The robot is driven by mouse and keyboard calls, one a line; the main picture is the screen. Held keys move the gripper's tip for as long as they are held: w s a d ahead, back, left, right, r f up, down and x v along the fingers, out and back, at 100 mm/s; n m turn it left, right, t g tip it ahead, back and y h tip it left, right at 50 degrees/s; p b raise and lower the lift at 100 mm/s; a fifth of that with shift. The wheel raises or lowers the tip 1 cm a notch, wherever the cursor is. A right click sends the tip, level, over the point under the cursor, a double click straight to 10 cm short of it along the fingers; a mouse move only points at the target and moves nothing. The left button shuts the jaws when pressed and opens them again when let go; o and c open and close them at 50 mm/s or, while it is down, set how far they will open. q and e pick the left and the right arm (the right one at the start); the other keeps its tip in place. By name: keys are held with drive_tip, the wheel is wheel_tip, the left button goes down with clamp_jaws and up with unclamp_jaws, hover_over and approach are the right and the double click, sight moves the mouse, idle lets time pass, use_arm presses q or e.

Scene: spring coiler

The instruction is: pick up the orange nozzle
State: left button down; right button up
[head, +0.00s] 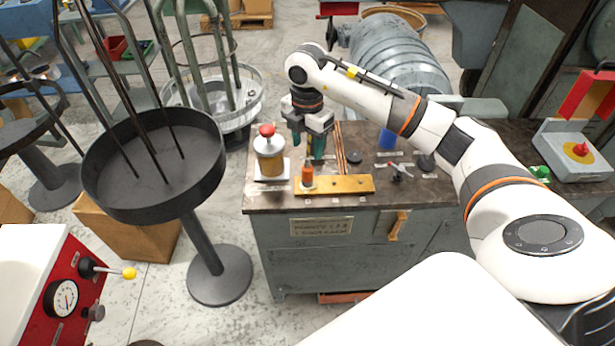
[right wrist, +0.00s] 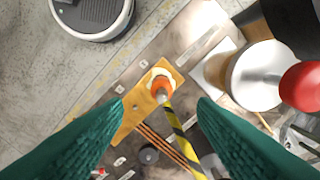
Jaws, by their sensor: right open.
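The orange nozzle (head: 307,176) stands on the left part of a yellow-brown board on the workbench, with a pale ring around its foot. In the right wrist view the nozzle (right wrist: 161,84) lies just ahead of the fingertips, near the middle. A yellow-and-black striped rod (right wrist: 180,139) runs from it towards the camera; I cannot tell its full length. My right gripper (head: 308,153) is open, pointing down above and behind the nozzle. Its teal fingers (right wrist: 162,104) lie either side of the striped rod, with a gap on both sides. My left gripper is not in view.
The board (head: 345,184) lies near the bench's front edge. A pale canister with a red knob (head: 268,152) stands close left of the nozzle. Thin copper-coloured rods (head: 340,150), a dark round piece (head: 354,157) and a red-handled clamp (head: 401,170) lie to the right.

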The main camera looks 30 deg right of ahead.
sight(307, 167)
wheel_tip(307, 167, down, 6)
drive_tip(key=shift+f+p, duration=0.1)
drive_tip(key=shift+p, duration=0.45)
wheel_tip(307, 167, down, 4)
drive_tip(key=shift+w+f+p, duration=0.1)
drive_tip(key=shift+p, duration=0.6)
drive_tip(key=shift+d+f, duration=0.1)
drive_tip(key=shift+f, duration=0.4)
drive_tip(key=c, duration=1.1)
clamp_jaws()
drive_tip(key=shift+r, duration=0.1)
wheel_tip(307, 167, up, 8)
drive_tip(key=shift+f+b, duration=0.1)
drive_tip(key=shift+b, duration=0.6)
wheel_tip(307, 167, up, 5)
drive_tip(key=shift+f+p, duration=0.15)
drive_tip(key=shift+p, duration=0.75)
drive_tip(key=shift+f, duration=0.1)
